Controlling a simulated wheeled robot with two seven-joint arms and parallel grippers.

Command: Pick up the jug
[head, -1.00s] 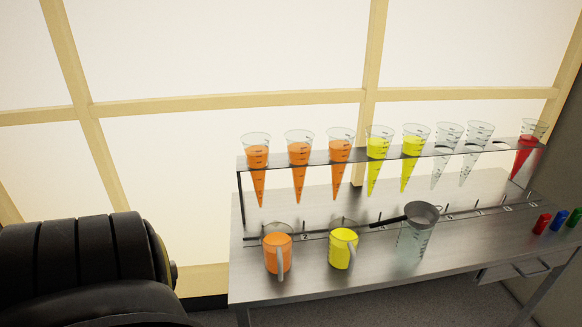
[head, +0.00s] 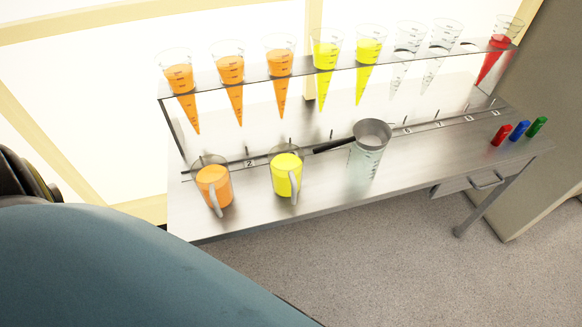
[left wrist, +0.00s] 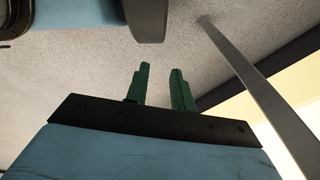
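In the head view a jug of orange juice (head: 213,186) stands at the front left of the steel table, its handle facing the front. A similar jug of yellow juice (head: 286,174) stands to its right. A clear beaker (head: 365,163) with a dark-handled sieve (head: 372,134) on its rim stands further right. In the left wrist view my left gripper (left wrist: 160,68) shows two green fingers with a gap between them and nothing held. It points over the floor, away from the jugs, which that view does not show. My right gripper is in neither view.
A raised rack (head: 300,76) holds several cones behind the jugs, some orange, some yellow, some empty, one red. The table's front edge (head: 300,217) lies close to the jugs. Red (head: 501,135), blue (head: 519,131) and green (head: 537,127) small items lie at the right.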

